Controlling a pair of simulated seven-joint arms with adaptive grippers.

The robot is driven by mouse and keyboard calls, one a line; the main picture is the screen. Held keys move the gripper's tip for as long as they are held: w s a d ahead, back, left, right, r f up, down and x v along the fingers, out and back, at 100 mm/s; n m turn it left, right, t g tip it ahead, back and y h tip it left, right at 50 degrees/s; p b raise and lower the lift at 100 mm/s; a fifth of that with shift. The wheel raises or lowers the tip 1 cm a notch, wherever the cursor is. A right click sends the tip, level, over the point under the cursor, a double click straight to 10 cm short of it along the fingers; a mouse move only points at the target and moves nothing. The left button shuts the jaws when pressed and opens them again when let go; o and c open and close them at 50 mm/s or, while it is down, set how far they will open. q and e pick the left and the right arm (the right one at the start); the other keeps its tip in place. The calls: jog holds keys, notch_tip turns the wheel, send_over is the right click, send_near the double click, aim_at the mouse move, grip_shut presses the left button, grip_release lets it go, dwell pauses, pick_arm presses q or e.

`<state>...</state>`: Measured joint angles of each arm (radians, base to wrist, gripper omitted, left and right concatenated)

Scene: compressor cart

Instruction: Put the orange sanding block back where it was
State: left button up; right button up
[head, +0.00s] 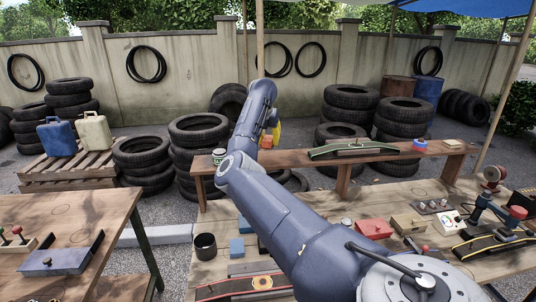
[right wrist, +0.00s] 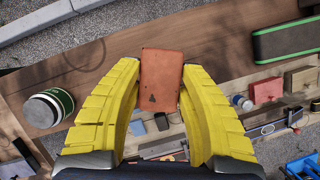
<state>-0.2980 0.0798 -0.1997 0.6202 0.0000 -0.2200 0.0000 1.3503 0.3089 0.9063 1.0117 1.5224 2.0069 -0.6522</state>
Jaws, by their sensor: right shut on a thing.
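The orange sanding block (right wrist: 161,80) is held between the yellow fingers of my right gripper (right wrist: 160,70) in the right wrist view. In the head view the block shows as a small orange patch (head: 266,141) beside a yellow finger of my right gripper (head: 275,134), near the raised wooden shelf. My right arm hides part of the shelf. In the wrist view the block is over the shelf plank (right wrist: 100,60); I cannot tell how high above it. My left gripper is not in view.
On the shelf, a green-labelled can (head: 219,156) stands left and a green-edged long tool (head: 352,148) lies right, with bare plank between. A blue-and-red item (head: 420,145) is farther right.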

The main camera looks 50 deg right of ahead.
aim_at(267, 140)
jog(key=shift+f, duration=3.05)
jog(key=shift+f, duration=0.15)
jog(key=o, duration=1.2)
jog(key=shift+c, duration=0.2)
jog(key=v, duration=1.2)
